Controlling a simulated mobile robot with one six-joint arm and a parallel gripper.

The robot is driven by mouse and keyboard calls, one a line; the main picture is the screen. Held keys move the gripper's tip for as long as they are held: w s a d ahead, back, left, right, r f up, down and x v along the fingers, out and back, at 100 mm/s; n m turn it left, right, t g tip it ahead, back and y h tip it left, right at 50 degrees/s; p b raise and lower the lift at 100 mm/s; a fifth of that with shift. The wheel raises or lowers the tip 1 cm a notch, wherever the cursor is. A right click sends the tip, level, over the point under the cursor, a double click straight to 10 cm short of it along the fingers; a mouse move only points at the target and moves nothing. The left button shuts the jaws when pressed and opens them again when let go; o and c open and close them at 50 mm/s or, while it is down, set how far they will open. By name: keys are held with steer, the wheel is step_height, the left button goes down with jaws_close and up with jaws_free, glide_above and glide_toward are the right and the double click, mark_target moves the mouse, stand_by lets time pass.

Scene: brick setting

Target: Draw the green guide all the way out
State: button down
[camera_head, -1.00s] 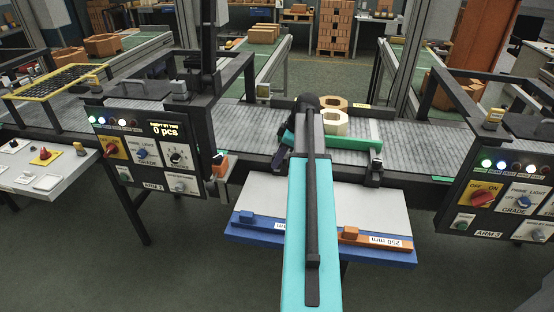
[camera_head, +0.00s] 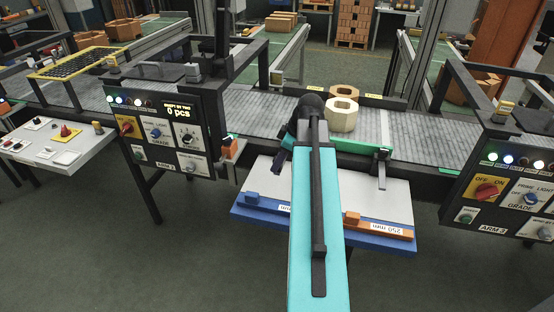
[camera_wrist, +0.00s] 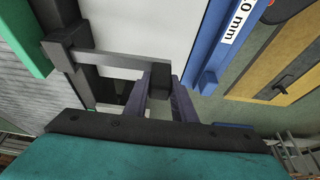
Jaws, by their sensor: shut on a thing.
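The green guide (camera_head: 352,145) is a bar along the near edge of the roller conveyor, partly hidden behind my arm. In the wrist view its green end (camera_wrist: 22,42) shows at upper left. A grey rod (camera_wrist: 115,62) runs from a dark bracket to a black block (camera_wrist: 159,80). My gripper (camera_wrist: 159,92) has its two purple-grey fingers on either side of that block and is shut on it. In the head view the arm hides most of the gripper.
Two hexagonal blocks, one tan (camera_head: 342,115) and one darker behind it, stand on the conveyor (camera_head: 265,112) beyond the guide. A pale shelf (camera_head: 375,200) with a blue front edge and an orange 250 mm strip (camera_head: 380,228) lies below. Control panels (camera_head: 165,128) flank it.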

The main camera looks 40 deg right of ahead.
steer(key=shift+s+a, duration=0.45)
steer(key=shift+a, duration=0.15)
steer(key=shift+f, duration=0.1)
steer(key=c, duration=1.5)
jaws_free()
steer(key=shift+s+a, duration=0.1)
steer(key=shift+a, duration=0.05)
steer(key=shift+r, duration=0.25)
steer(key=shift+d+r, duration=0.25)
steer(key=shift+r, duration=0.1)
steer(key=shift+b+v, duration=0.95)
steer(key=shift+v, duration=5.4)
